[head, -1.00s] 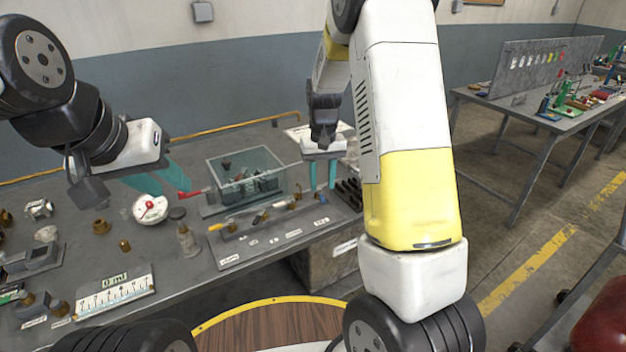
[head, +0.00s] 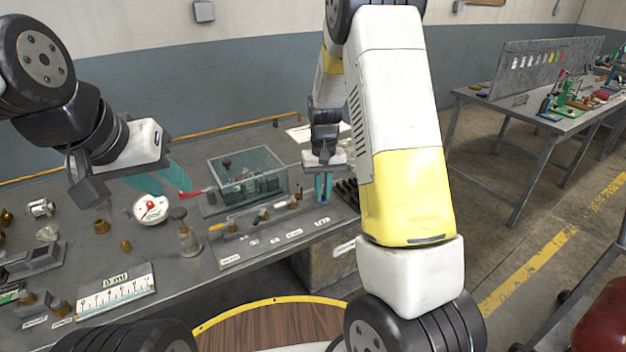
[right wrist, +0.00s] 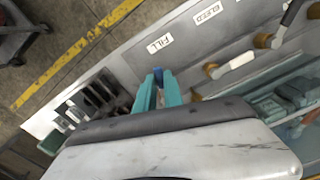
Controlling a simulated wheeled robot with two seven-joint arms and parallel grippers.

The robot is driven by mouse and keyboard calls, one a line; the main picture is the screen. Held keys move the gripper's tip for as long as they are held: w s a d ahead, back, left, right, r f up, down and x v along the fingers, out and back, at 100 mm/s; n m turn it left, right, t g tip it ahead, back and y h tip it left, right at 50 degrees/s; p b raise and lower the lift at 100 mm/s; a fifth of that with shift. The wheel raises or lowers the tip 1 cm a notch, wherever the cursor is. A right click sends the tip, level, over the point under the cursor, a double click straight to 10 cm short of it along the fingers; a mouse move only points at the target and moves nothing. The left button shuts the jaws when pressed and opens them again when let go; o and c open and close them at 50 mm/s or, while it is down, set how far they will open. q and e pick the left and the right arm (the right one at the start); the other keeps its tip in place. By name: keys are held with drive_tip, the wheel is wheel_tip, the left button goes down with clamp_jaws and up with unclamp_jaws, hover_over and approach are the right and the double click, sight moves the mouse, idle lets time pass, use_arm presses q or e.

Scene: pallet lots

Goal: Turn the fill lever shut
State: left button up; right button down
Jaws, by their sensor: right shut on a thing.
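The fill lever shows as a small blue handle (right wrist: 157,73) between my right fingertips in the right wrist view, beside the FILL label (right wrist: 160,44). My right gripper (right wrist: 160,86) is shut on it, with its teal fingers pointing down. In the head view my right gripper (head: 323,190) stands at the right end of the valve panel (head: 262,243), and its fingers hide the lever. The lever's exact angle cannot be told. My left gripper (head: 163,184) is open and empty above the left part of the bench.
Other valve levers (right wrist: 236,63) sit along the panel, near the BLEED label (right wrist: 208,12). A glass tank (head: 247,175) stands behind the panel. A slotted black rack (right wrist: 95,97) lies beside the panel.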

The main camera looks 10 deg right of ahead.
drive_tip(key=m, duration=0.1)
drive_tip(key=a+m, duration=0.1)
drive_tip(key=m, duration=0.1)
drive_tip(key=shift+w+a, duration=0.1)
drive_tip(key=m, duration=0.2)
drive_tip(key=a+m, duration=0.1)
drive_tip(key=shift+w+a+m, duration=0.1)
drive_tip(key=shift+w+m, duration=0.2)
drive_tip(key=shift+m, duration=0.1)
drive_tip(key=m, duration=0.2)
drive_tip(key=w+a+m, duration=0.1)
drive_tip(key=m, duration=0.1)
drive_tip(key=shift+w+a+r+m, duration=0.15)
drive_tip(key=shift+w+m, duration=0.1)
drive_tip(key=shift+m, duration=0.6)
drive_tip(key=shift+w+a+f+m, duration=0.1)
drive_tip(key=shift+w+m, duration=0.15)
drive_tip(key=shift+m, duration=0.6)
drive_tip(key=c, duration=1.5)
unclamp_jaws()
drive_tip(key=shift+o, duration=0.2)
